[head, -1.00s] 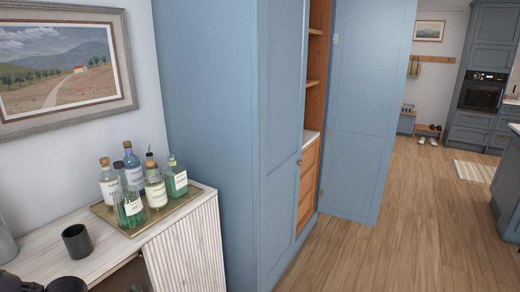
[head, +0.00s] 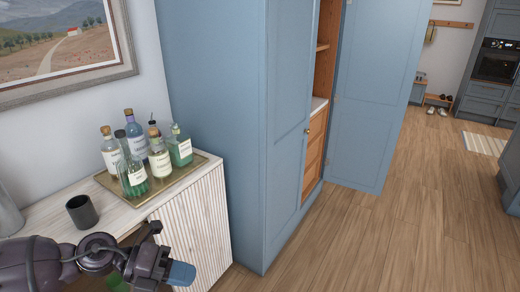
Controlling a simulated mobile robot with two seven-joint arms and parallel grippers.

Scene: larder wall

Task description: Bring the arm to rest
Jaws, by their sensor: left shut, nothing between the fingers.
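My left arm comes in at the lower left of the head view, in front of the white sideboard (head: 190,232). My left gripper (head: 182,274) is at the end of it, in front of the sideboard's ribbed front. It is shut and empty, and its fingers point to the right. My right gripper is out of the picture.
A dark cup (head: 82,212) and a brass tray (head: 195,170) with several bottles stand on the sideboard. A tall blue larder (head: 225,130) stands beside it, its door (head: 375,100) open. Wooden floor (head: 400,235) is clear to the right.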

